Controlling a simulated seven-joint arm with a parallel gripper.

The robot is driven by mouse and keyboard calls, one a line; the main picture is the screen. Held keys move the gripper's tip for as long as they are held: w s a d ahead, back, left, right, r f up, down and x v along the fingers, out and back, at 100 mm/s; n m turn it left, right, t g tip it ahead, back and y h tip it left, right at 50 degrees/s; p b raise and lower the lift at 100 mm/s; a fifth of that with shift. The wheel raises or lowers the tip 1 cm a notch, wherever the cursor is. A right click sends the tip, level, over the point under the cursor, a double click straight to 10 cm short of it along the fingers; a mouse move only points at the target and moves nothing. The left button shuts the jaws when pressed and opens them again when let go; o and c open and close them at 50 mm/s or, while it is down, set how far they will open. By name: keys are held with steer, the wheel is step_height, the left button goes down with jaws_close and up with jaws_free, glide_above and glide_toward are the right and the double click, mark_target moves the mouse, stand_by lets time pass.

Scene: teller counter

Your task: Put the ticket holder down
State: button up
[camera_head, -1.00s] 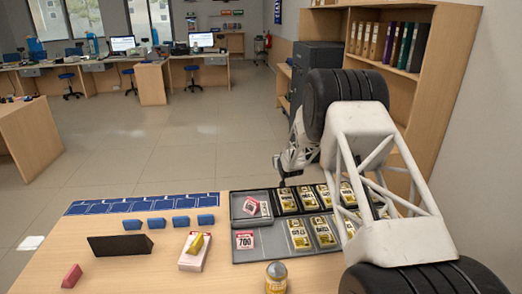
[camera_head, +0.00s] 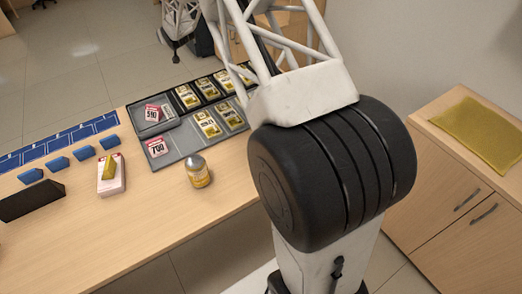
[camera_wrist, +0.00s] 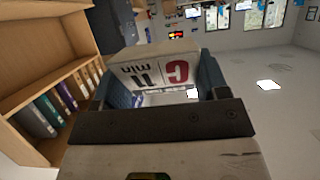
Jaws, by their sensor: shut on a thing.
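My gripper (camera_wrist: 165,80) shows in the wrist view with its two blue-grey fingers on either side of a white, card-like piece, the ticket holder (camera_wrist: 158,64). It bears a red "C" and dark print reading "11 min", upside down in this view. The gripper is shut on it, off the counter. In the head view the far end of my arm is at the top, beyond the counter (camera_head: 150,225), and I cannot make out the ticket holder there.
Grey and black trays (camera_head: 178,147) hold ticket-like cards and yellow-labelled packs. A yellow-labelled jar (camera_head: 198,172) stands in front of them. Blue blocks and a pink-white box (camera_head: 112,183) are at left. A yellow mat (camera_head: 482,133) lies on a low wooden cabinet (camera_head: 440,160) at right.

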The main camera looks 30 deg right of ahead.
steer(key=s+d+r, duration=0.2)
steer(key=s+d, duration=0.2)
steer(key=s, duration=0.5)
steer(key=s+d+r, duration=0.2)
steer(key=s+d, duration=0.2)
steer(key=s, duration=0.5)
steer(key=s+d+f, duration=0.1)
steer(key=s+d, duration=0.1)
steer(key=s, duration=2.6)
steer(key=s+a+f, duration=0.2)
steer(key=s, duration=0.6)
steer(key=s+a+f, duration=0.1)
steer(key=s+a, duration=0.1)
steer(key=s, duration=0.6)
step_height(320, 180, down, 12)
steer(key=shift+r+n+y, duration=0.2)
steer(key=shift+n+y, duration=0.1)
steer(key=shift+y, duration=0.1)
steer(key=shift+a+f, duration=0.1)
steer(key=shift+f, duration=2.8)
steer(key=shift+f, duration=0.1)
steer(key=shift+f, duration=1.8)
